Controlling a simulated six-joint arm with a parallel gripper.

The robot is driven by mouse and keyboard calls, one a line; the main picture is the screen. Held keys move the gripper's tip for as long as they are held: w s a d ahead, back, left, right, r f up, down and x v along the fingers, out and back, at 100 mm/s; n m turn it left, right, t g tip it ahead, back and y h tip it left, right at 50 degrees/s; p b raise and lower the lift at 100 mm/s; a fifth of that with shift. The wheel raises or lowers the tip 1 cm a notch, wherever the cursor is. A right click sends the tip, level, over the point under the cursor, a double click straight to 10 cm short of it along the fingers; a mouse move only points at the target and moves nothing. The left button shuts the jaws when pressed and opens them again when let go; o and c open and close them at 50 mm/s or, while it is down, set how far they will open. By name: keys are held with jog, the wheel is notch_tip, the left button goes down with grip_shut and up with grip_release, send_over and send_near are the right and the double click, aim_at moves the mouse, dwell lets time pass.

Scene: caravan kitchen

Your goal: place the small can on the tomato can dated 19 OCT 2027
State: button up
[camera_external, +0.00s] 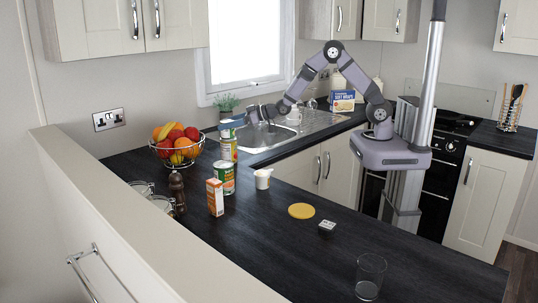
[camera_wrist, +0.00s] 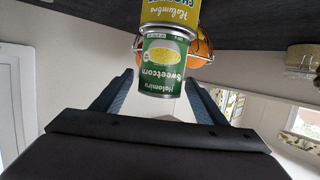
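The small can, green and labelled sweetcorn (camera_wrist: 163,62), appears upside down in the wrist view. It is at the top of a stack in the external view (camera_external: 227,125). It sits at or just above a yellow can (camera_wrist: 170,12), with the lid rim showing between them; the yellow can is lower in the stack (camera_external: 229,150). Another green and white can (camera_external: 224,178) stands in front. My gripper (camera_wrist: 160,79) has one finger on each side of the sweetcorn can, tips very close to its sides. Whether they touch is unclear. No date is legible.
A fruit bowl (camera_external: 178,148) stands left of the stack. An orange carton (camera_external: 215,198), a white cup (camera_external: 263,179) and a pepper mill (camera_external: 177,192) are close by. A yellow disc (camera_external: 301,211) and a glass (camera_external: 369,276) are farther right. The counter's middle is mostly clear.

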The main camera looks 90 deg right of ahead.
jog(key=shift+r, duration=0.2)
jog(key=b+v, duration=0.4)
jog(key=v, duration=0.8)
dwell(0.3)
jog(key=s+a+f+g, duration=0.6)
jog(key=s+f+g, duration=0.2)
jog(key=s+f, duration=0.4)
jog(key=s+a+f+g, duration=0.1)
jog(key=s+g, duration=0.1)
jog(key=s, duration=0.3)
jog(key=s+a+f+g+y, duration=0.1)
jog(key=s+a+g, duration=0.1)
jog(key=s, duration=0.4)
jog(key=s+a+f+n+g, duration=0.1)
jog(key=s+a+g, duration=0.1)
jog(key=s, duration=0.3)
jog(key=shift+s+a+g+y, duration=0.25)
jog(key=shift+g+y, duration=0.05)
